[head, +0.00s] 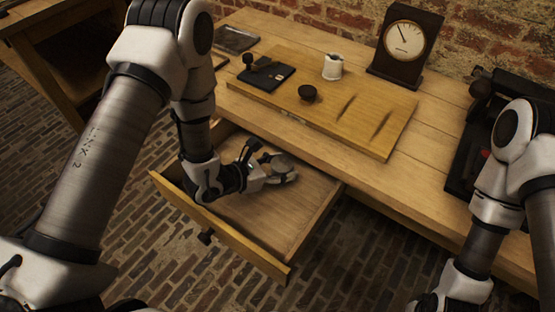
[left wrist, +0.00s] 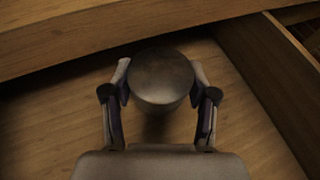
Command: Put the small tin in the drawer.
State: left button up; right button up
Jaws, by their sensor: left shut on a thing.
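The small tin (left wrist: 161,76) is a round, dull metal can with a flat lid. In the left wrist view it sits between the two fingers of my left gripper (left wrist: 160,98), which is shut on it. In the head view the tin (head: 281,162) and my left gripper (head: 284,170) are inside the outline of the open drawer (head: 270,262). The drawer's wooden floor shows beneath the tin; I cannot tell whether the tin touches it. My right arm comes in at the right of the head view, and its gripper's jaws cannot be made out at the bottom edge.
The wooden desk (head: 440,200) stands above the drawer. On it are a board (head: 360,125), a dark clock (head: 404,45), a white cup (head: 333,66), a small black knob-like piece (head: 307,93) and a black tray (head: 266,76). A black machine (head: 470,150) stands at right. The drawer floor's front is clear.

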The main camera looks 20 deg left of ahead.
aim_at(277, 158)
pick_arm(q)
jog(key=shift+w+a+f, duration=0.25)
jog(key=shift+w+f, duration=0.05)
jog(key=shift+w, duration=0.2)
jog(key=shift+w+a+f, duration=0.2)
jog(key=shift+w+f, duration=0.05)
jog(key=shift+w, duration=0.25)
jog(key=w, duration=0.1)
jog(key=w+a+f, duration=0.1)
jog(key=w+f, duration=0.1)
jog(key=shift+a+f, duration=0.2)
jog(key=shift+a, duration=0.05)
jog(key=shift+s+f, duration=0.15)
jog(key=shift+s, duration=0.05)
jog(key=o, duration=1.2)
jog(key=shift+r, duration=0.4)
jog(key=v, duration=1)
jog(key=shift+s+a+p, duration=0.2)
jog(key=shift+a+p, duration=0.1)
jog(key=shift+a, duration=0.05)
jog(key=shift+s+a+r, duration=0.2)
jog(key=shift+s, duration=0.25)
